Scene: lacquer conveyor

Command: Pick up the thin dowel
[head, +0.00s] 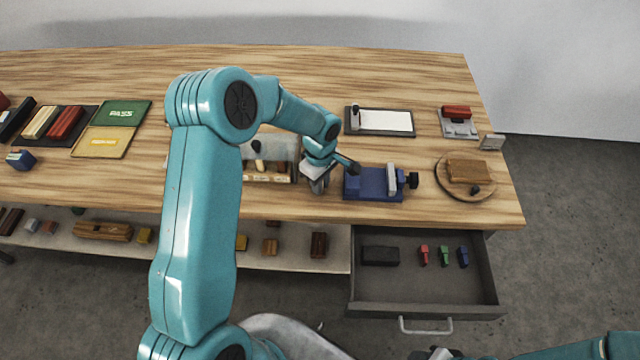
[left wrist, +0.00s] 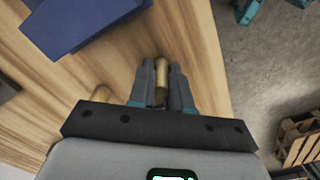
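In the left wrist view, a thin tan dowel (left wrist: 161,96) with a brown lower part shows between the fingers of my left gripper (left wrist: 163,82). The fingers stand close on both sides of it. I cannot tell whether they press on it. A second tan, round-ended piece (left wrist: 101,93) is to the left, partly hidden by my gripper's body. In the head view, my left gripper (head: 317,185) points down low over the bench, left of the blue vise; the dowel cannot be made out there. My right gripper (head: 436,354) is only partly seen at the bottom edge.
The blue vise (head: 371,186) stands right beside my left gripper. A rack with wooden pieces (head: 267,178) is on its left. A round board (head: 450,190) lies at the right. Below the bench (head: 420,80), an open drawer (head: 425,290) juts out.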

